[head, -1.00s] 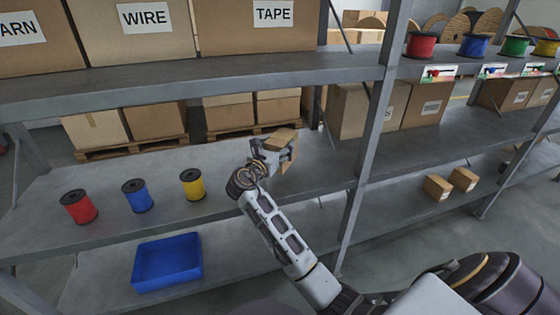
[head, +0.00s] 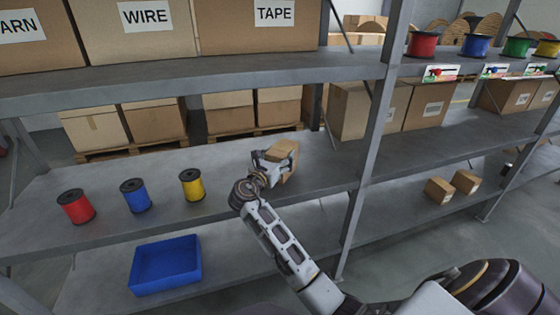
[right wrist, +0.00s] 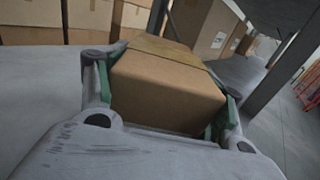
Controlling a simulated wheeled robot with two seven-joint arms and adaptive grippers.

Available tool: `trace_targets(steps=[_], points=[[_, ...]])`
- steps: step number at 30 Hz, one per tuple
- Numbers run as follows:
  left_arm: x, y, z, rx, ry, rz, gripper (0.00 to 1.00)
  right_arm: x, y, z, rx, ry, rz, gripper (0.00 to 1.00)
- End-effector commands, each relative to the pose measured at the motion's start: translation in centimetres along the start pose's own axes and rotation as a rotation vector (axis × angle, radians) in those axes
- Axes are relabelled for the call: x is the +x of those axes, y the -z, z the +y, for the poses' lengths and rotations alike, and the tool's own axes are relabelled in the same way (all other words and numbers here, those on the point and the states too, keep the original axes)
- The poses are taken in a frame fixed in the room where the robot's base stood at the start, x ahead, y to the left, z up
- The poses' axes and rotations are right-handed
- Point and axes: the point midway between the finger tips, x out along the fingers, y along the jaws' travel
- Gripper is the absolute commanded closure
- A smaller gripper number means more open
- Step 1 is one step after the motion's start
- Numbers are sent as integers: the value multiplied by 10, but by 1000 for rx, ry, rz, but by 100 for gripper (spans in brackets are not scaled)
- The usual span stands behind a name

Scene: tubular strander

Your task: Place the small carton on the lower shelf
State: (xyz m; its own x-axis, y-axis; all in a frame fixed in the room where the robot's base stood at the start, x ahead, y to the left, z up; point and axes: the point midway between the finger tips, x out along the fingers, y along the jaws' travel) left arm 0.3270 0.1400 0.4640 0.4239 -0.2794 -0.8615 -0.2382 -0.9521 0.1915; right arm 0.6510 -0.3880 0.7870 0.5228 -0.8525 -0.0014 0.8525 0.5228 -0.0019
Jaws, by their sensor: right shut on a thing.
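The small carton (head: 287,155) is brown and box-shaped. My right gripper (head: 275,167) is shut on it, at the middle shelf (head: 225,222) that carries the spools, to the right of the yellow spool. In the right wrist view the carton (right wrist: 168,90) sits between the two green-padded fingers (right wrist: 165,98), its plain near face toward the camera. I cannot tell whether its base touches the shelf. The lower shelf (head: 100,285) lies beneath and holds a blue bin. My left gripper is not in view.
Red (head: 76,207), blue (head: 136,196) and yellow (head: 192,186) spools stand left of the gripper. The blue bin (head: 166,266) is below. A grey upright (head: 362,165) stands to the right; two small cartons (head: 440,191) lie beyond it. Large labelled boxes fill the shelf above.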

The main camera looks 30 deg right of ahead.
Motion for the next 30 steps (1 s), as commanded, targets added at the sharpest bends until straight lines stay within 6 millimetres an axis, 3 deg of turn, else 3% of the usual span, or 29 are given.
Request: trace_targets(steps=[15, 16, 22, 30], points=[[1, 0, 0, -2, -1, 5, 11, 0, 3, 0, 2, 0, -3, 78], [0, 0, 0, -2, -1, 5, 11, 0, 4, 0, 1, 0, -1, 31], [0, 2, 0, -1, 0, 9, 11, 0, 4, 0, 1, 0, -1, 5], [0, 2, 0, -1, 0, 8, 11, 0, 4, 0, 1, 0, -1, 5]])
